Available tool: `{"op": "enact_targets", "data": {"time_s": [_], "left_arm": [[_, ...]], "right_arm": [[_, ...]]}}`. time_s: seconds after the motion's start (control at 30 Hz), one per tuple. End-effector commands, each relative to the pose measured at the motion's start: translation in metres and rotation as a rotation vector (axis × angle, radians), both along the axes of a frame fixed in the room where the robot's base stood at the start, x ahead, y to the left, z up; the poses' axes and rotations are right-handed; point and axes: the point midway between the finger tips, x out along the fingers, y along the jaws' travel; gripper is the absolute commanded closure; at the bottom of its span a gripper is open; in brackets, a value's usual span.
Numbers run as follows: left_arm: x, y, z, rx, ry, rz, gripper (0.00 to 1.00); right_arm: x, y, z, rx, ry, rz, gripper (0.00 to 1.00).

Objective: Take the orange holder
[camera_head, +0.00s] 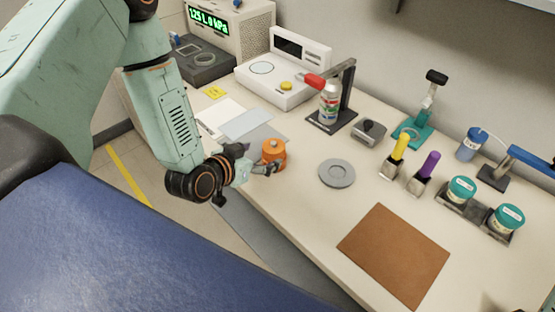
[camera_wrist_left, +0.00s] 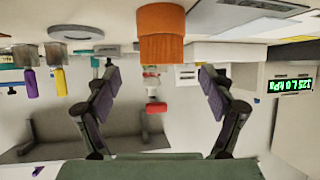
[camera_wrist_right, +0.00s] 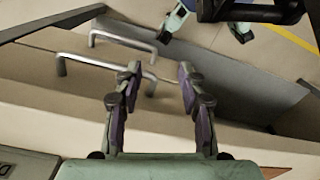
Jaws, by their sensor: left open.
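The orange holder (camera_head: 274,153) is a short round orange piece standing on the bench near its front edge. My left gripper (camera_head: 268,168) is at its near side in the head view. In the left wrist view, which is upside down, the orange holder (camera_wrist_left: 161,32) sits ahead of the open fingers of my left gripper (camera_wrist_left: 158,75), roughly centred between them. No contact shows there. My right gripper (camera_wrist_right: 158,72) shows only in the right wrist view, with its two fingers apart and nothing between them.
A grey round disc (camera_head: 337,173) and a brown mat (camera_head: 394,254) lie right of the holder. White and grey sheets (camera_head: 246,124) lie behind it. A bottle stand (camera_head: 332,120) and a white scale (camera_head: 284,82) are further back. Drawer handles (camera_wrist_right: 105,68) are near my right gripper.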

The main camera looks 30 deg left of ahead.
Motion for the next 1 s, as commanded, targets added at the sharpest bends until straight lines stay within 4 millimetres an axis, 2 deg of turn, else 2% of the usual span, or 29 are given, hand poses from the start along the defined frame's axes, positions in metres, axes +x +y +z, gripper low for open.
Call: {"op": "enact_targets", "data": {"time_s": [0.6,0.9,1.0], "left_arm": [[0.058,-0.015,-0.032,0.001,0.001,0.000,0.18],[0.062,-0.018,-0.034,-0.001,0.001,0.002,0.18],[0.062,-0.018,-0.034,0.000,0.001,0.001,0.25]], "right_arm": [[0.000,0.000,-0.010,0.000,-0.001,0.000,0.60],[0.000,0.000,-0.010,0.000,-0.001,0.001,0.60],[0.000,0.000,-0.010,0.000,-0.001,0.001,0.60]]}}
